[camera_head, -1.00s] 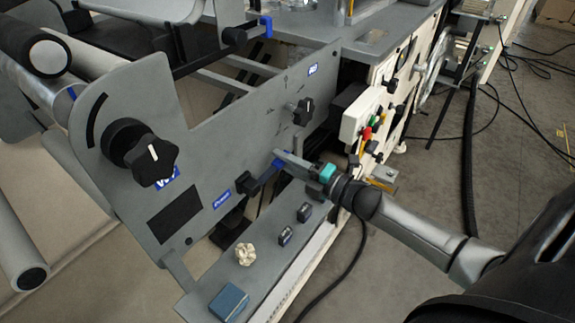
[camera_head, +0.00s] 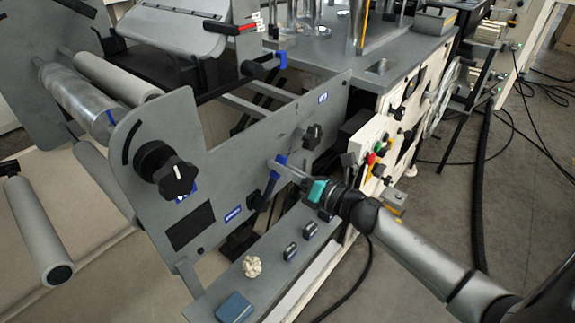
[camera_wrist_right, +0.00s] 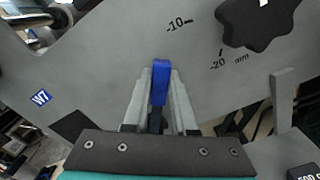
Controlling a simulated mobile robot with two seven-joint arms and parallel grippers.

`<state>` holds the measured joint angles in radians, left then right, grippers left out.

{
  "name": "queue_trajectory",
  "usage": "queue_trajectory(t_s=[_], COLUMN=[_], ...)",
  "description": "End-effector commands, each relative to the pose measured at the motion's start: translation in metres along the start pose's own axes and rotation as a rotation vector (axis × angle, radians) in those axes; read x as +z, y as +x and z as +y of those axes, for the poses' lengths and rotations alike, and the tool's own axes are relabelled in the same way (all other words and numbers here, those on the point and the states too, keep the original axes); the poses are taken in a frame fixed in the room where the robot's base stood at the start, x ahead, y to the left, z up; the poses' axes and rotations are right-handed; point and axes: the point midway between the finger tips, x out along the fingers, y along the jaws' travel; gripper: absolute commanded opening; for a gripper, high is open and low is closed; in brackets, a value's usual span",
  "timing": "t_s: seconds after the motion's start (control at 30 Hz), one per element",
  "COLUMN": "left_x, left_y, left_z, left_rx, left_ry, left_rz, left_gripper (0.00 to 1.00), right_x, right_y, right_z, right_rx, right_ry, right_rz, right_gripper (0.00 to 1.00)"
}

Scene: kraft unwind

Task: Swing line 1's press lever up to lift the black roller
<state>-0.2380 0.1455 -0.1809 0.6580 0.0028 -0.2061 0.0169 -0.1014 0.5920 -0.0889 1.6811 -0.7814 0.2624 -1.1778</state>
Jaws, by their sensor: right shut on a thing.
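The press lever (camera_head: 270,192) has a dark arm and a blue grip end, and stands against the grey side plate. My right gripper (camera_head: 281,166) is shut on its blue end. In the right wrist view the blue end (camera_wrist_right: 159,82) sits between both fingers of the right gripper (camera_wrist_right: 160,73). The lever's lower end and pivot are partly hidden in the head view. I cannot clearly make out the black roller. My left gripper is not in view.
The grey side plate (camera_head: 240,160) carries a black star knob (camera_head: 175,176) and a smaller black knob (camera_head: 313,136). Another blue-ended lever (camera_head: 281,60) is above. Cables lie on the right floor.

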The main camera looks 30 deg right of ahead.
Motion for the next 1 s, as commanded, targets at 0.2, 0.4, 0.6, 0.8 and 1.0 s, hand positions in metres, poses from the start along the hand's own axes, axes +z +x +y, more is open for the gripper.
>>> queue_trajectory(t_s=[0.2,0.4,0.6,0.8,1.0], left_x=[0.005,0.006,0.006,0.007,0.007], left_y=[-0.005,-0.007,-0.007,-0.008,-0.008], left_z=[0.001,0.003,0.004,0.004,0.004], left_rx=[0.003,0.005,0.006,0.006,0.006], left_ry=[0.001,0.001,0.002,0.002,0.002], left_rz=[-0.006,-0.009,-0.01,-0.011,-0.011], left_gripper=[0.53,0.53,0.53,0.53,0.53], right_x=[0.002,-0.003,-0.007,-0.01,-0.011], right_y=[0.001,0.001,0.001,0.001,0.001], right_z=[0.024,0.037,0.047,0.052,0.053], right_rx=[0.007,0.006,0.006,0.006,0.006], right_ry=[-0.203,-0.351,-0.455,-0.511,-0.529], right_rz=[-0.007,-0.007,-0.008,-0.008,-0.007], right_gripper=[0.0,0.0,0.0,0.0,0.0])
